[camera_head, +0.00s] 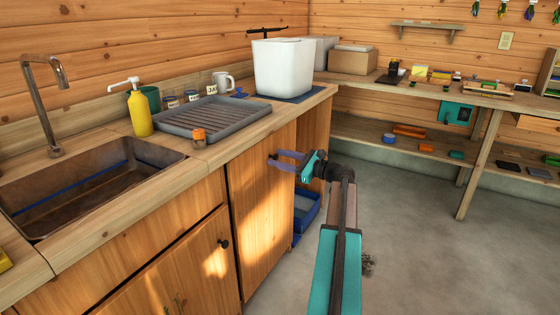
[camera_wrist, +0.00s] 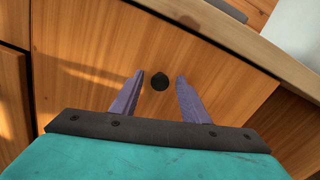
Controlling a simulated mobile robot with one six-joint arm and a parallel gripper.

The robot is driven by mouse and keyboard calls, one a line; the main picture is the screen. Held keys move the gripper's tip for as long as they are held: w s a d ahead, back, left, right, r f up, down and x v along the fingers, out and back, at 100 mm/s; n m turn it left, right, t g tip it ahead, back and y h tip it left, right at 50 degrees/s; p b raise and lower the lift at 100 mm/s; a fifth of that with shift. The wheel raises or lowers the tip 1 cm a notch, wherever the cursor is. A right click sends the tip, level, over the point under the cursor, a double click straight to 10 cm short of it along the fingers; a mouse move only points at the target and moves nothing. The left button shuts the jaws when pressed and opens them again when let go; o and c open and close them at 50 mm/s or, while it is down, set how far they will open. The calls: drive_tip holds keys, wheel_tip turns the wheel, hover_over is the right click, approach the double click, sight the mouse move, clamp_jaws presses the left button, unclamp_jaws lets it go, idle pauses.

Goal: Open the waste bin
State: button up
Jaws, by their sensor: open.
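A wooden cabinet front (camera_head: 258,215) under the counter carries a round black knob near its top; the knob shows clearly in the wrist view (camera_wrist: 159,82). The front looks closed, and whether the waste bin is behind it cannot be seen. My gripper (camera_head: 272,160) is at the knob, pointing at the front. In the wrist view its two purple fingers (camera_wrist: 160,77) are open, one on each side of the knob, with a gap on both sides. Nothing is held.
A second cabinet door (camera_head: 180,265) with a black knob is at the left, below the sink (camera_head: 90,185). Blue crates (camera_head: 306,212) stand on the floor beyond the cabinet. A white tub (camera_head: 283,68) and a grey drying tray (camera_head: 207,117) sit on the counter. The floor at right is clear.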

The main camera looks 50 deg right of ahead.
drive_tip(key=shift+c, duration=0.3)
clamp_jaws()
drive_tip(key=shift+a, duration=0.25)
drive_tip(key=shift+s, duration=0.1)
